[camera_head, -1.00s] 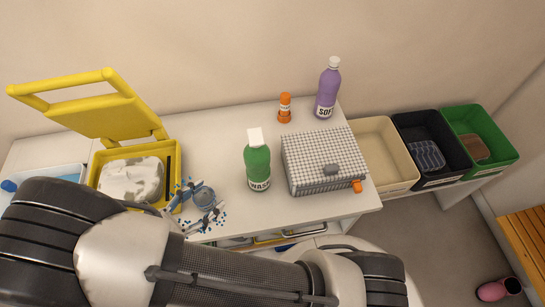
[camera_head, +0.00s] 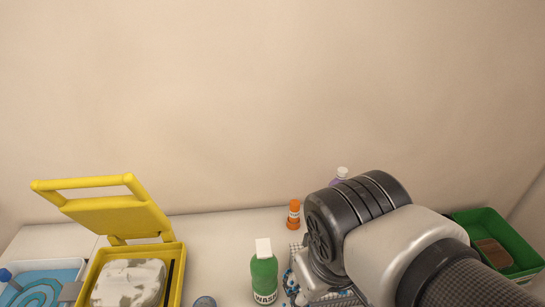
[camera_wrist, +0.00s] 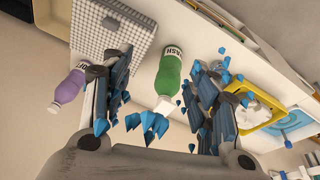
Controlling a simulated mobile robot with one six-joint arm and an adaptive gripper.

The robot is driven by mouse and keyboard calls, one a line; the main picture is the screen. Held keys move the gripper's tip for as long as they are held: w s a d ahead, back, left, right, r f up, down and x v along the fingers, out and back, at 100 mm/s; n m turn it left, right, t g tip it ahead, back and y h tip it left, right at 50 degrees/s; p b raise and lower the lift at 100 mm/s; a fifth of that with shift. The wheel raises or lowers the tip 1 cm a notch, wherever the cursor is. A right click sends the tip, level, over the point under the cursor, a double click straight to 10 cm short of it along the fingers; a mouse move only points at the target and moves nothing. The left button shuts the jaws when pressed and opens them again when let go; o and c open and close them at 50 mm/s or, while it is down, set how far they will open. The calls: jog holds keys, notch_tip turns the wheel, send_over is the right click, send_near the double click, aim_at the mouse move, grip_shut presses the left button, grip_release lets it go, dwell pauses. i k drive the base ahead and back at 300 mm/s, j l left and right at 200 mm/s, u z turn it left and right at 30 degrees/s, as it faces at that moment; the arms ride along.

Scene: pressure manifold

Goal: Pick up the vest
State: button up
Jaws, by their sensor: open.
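I cannot tell for sure which thing is the vest. A folded white cloth with grey-green patches (camera_head: 128,284) lies in the open yellow box (camera_head: 178,262) at the left; it also shows at the right of the wrist view (camera_wrist: 250,116). My gripper (camera_wrist: 160,72) is open, its blue-and-dark fingers spread and nothing seen between them in its grip. The green WASH bottle (camera_wrist: 171,66) stands beyond the fingers in the wrist view. In the head view my gripper is low, right of that bottle, and mostly cut off or hidden by my arm.
An orange bottle (camera_head: 294,213) and a purple bottle (camera_head: 341,174) stand at the back. A white grid-pattern box (camera_wrist: 112,28) is on the bench. A green bin (camera_head: 512,240) with a brown item is at the right. A blue tray (camera_head: 38,286) is at far left.

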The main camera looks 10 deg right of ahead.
aim_at(135, 282)
jog(key=u, duration=1.4)
